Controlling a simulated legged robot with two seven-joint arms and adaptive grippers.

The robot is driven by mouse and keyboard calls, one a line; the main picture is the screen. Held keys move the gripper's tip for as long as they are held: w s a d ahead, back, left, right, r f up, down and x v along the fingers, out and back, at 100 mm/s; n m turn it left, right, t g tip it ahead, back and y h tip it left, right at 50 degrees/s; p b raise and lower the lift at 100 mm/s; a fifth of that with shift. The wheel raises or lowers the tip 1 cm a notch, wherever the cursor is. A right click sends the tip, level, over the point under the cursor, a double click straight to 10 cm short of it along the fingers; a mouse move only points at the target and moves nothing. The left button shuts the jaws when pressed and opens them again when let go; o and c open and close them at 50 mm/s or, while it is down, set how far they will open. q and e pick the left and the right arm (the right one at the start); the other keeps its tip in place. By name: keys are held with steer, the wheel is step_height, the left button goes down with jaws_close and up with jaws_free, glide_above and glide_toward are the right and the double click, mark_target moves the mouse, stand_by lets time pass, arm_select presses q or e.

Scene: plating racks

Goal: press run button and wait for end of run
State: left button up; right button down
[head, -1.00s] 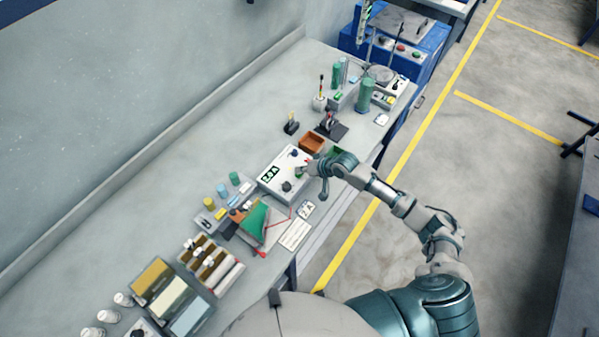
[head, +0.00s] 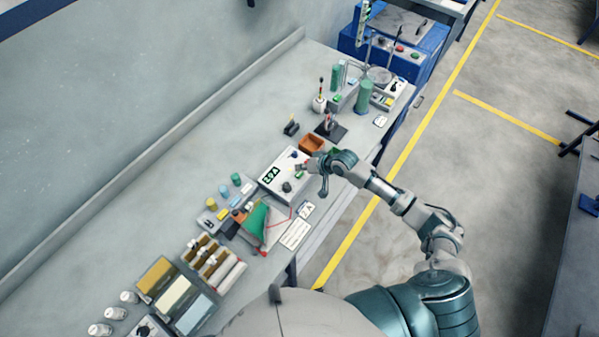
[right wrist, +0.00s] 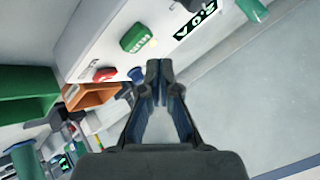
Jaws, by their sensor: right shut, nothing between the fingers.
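The white control box (head: 284,174) stands on the bench, with a dark display (head: 269,175) showing green-white digits. In the right wrist view its face (right wrist: 98,40) carries a green RUN button (right wrist: 136,36), a red button (right wrist: 105,74) and a blue knob (right wrist: 137,74). The display also shows there (right wrist: 195,20). My right gripper (head: 302,168) is over the box's right part. In the right wrist view its fingertips (right wrist: 158,68) are together and empty, and the green button appears beyond them, up and to the left. Contact with the box cannot be told. My left gripper is out of view.
An orange-brown bin (head: 312,144) stands just behind the box. Racks of bars (head: 213,262) and trays (head: 173,294) are at lower left.

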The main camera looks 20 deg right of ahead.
mark_target(301, 174)
step_height(301, 174, up, 2)
steer(key=shift+r+p, duration=0.15)
steer(key=shift+p, duration=0.75)
steer(key=shift+r, duration=0.95)
